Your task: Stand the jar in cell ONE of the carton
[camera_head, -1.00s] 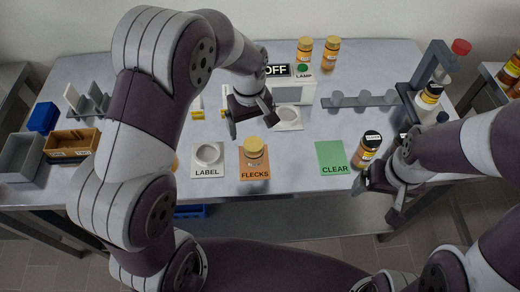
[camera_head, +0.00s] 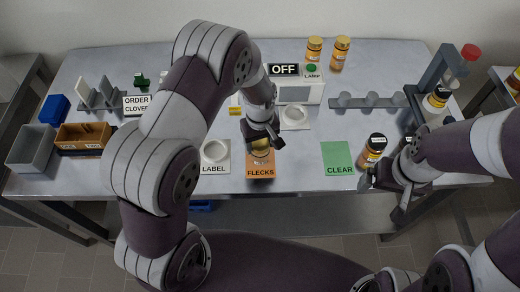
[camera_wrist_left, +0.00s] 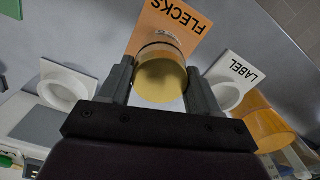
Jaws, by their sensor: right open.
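My right gripper (camera_head: 385,197) is open and empty at the front right, near a black-lidded jar (camera_head: 373,150).
The LABEL plate (camera_head: 214,152) with a white ring lies left of FLECKS; the green CLEAR mat (camera_head: 338,158) is bare. A grey bin (camera_head: 31,148) and blue box (camera_head: 54,108) flank the carton. Two orange-lidded jars (camera_head: 314,50) stand behind the lamp box. An amber object (camera_wrist_left: 262,118) sits beyond LABEL.

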